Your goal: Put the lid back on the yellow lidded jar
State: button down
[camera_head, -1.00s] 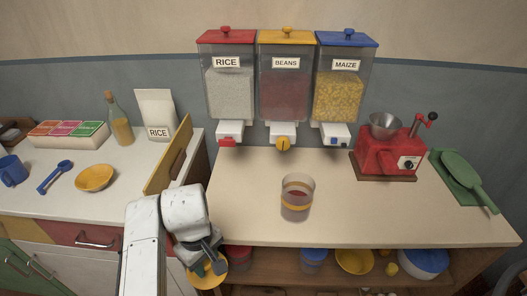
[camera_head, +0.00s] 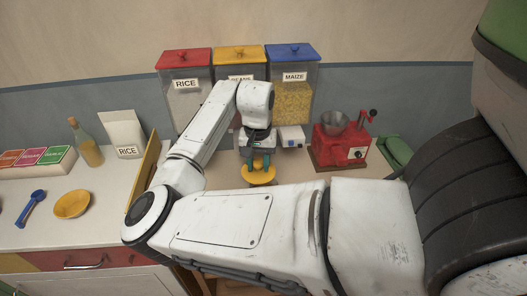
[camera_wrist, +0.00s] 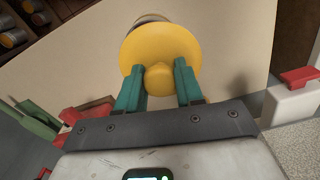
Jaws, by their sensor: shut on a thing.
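My gripper (camera_head: 259,161) is shut on the knob of the yellow lid (camera_head: 259,179) above the counter, in front of the dispensers. In the wrist view, the two green fingers of my gripper (camera_wrist: 159,75) stand on either side of the round knob, with the lid's disc (camera_wrist: 160,45) beyond them. A greyish rounded edge of the jar (camera_wrist: 152,18) shows past the lid's far edge. Most of the jar is hidden behind the lid, and my arm covers it in the head view. I cannot tell whether lid and jar touch.
Rice (camera_head: 184,92), beans (camera_head: 240,58) and maize (camera_head: 294,98) dispensers stand behind my gripper. A yellow board (camera_head: 143,172) stands upright at the left. My arm hides the counter's front.

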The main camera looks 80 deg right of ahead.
aim_at(264, 175)
jog(key=shift+s+d+r+m, duration=0.25)
jog(key=shift+s+d+m, duration=0.2)
jog(key=shift+s, duration=0.2)
notch_tip(264, 175, down, 4)
jog(key=b, duration=0.4)
jog(key=shift+f, duration=0.1)
jog(key=shift+f+b, duration=0.5)
jog(key=shift+f, duration=0.55)
jog(key=shift+p, duration=0.6)
jog(key=shift+f+p, duration=0.15)
jog(key=shift+p, duration=0.35)
dwell(1.6)
jog(key=c, duration=0.6)
grip_release()
jog(key=shift+c, duration=0.2)
jog(key=shift+o, duration=0.5)
jog(key=o, duration=0.4)
